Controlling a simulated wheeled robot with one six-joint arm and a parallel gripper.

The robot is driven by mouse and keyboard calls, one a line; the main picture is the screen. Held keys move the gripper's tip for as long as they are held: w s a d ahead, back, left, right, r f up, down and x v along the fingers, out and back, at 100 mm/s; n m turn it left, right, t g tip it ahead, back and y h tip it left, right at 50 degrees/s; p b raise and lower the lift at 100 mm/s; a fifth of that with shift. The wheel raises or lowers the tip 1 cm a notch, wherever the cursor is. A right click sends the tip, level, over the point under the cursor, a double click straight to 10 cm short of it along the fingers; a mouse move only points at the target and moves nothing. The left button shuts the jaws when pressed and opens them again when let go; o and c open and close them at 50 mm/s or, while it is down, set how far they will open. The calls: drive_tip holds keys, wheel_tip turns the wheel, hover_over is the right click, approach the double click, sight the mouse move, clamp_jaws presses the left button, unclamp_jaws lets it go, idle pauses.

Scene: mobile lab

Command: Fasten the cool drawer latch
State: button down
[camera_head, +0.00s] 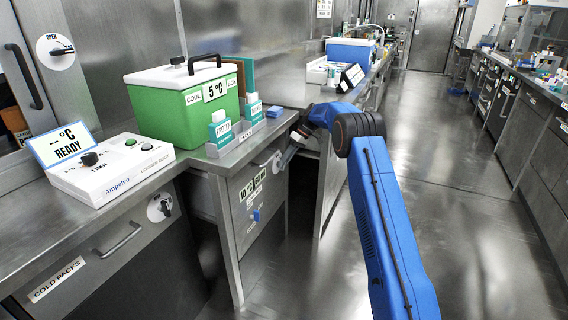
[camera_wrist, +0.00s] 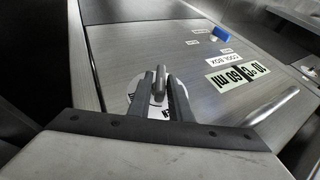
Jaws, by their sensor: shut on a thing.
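The cool drawer front (camera_head: 250,200) is a steel panel under the counter, with a bar handle, labels and a small blue knob (camera_head: 256,215). In the wrist view the drawer front (camera_wrist: 195,75) carries a "COOL BOX" label (camera_wrist: 222,57). The latch lever (camera_wrist: 160,77) is a short grey bar on a white round plate with partly hidden lettering. My gripper (camera_head: 286,158) is at the upper right of the drawer front. In the wrist view my gripper (camera_wrist: 161,88) is shut on the latch lever, one finger on each side. The fingers hide part of the plate.
The drawer's bar handle (camera_wrist: 274,106) is right of my gripper. Above, the counter holds a green cool box (camera_head: 185,108), reagent boxes (camera_head: 221,128) and a white control dock (camera_head: 110,165). The aisle floor (camera_head: 455,220) to the right is clear.

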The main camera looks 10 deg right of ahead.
drive_tip(key=c, duration=1.8)
unclamp_jaws()
